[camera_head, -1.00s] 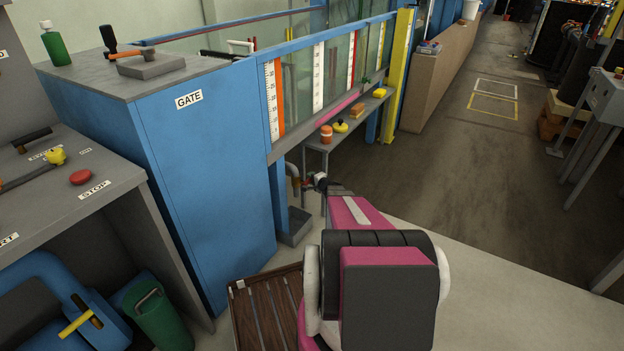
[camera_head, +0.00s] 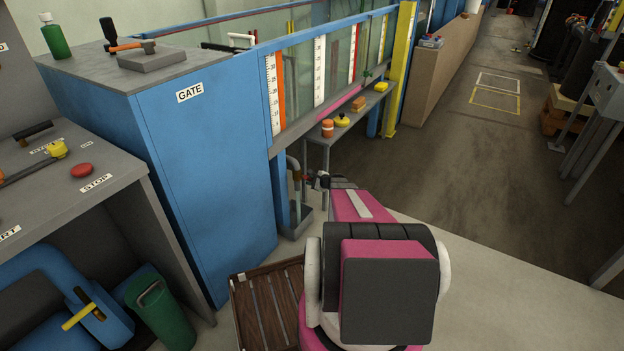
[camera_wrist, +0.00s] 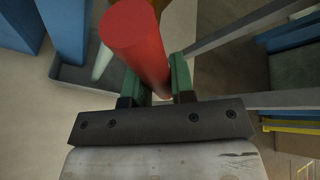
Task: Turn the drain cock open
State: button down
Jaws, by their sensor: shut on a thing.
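The drain cock's red handle (camera_wrist: 137,45) fills the top middle of the wrist view as a thick red cylinder. In the head view only a small red bit of it (camera_head: 307,177) shows beside the drain pipe (camera_head: 294,190), under the flume. My gripper (camera_wrist: 158,82) has its green fingers on either side of the red handle and is shut on it. In the head view my gripper (camera_head: 318,180) is small and partly hidden by my pink arm. The cock's body and the exact angle of its handle cannot be made out.
A grey tray (camera_head: 297,221) lies on the floor below the pipe. The blue GATE cabinet (camera_head: 205,180) stands to the left. A slatted wooden crate (camera_head: 268,310) is on the floor nearby. The floor to the right is open.

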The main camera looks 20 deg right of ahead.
jog(key=shift+s+a+f+m+g+y, duration=0.25)
jog(key=shift+s+a+m+g+y, duration=0.25)
jog(key=shift+m, duration=0.35)
jog(key=shift+s+a+f+m+g+y, duration=0.3)
jog(key=shift+a+m+y, duration=0.25)
jog(key=shift+m, duration=0.25)
jog(key=shift+s+a+f+m+g+y, duration=0.3)
jog(key=shift+a+m+g+y, duration=0.2)
jog(key=shift+m, duration=0.35)
jog(key=shift+s, duration=0.1)
jog(key=c, duration=1)
grip_release()
jog(key=shift+d+r, duration=0.1)
jog(key=v, duration=1)
jog(key=shift+s+d, duration=0.25)
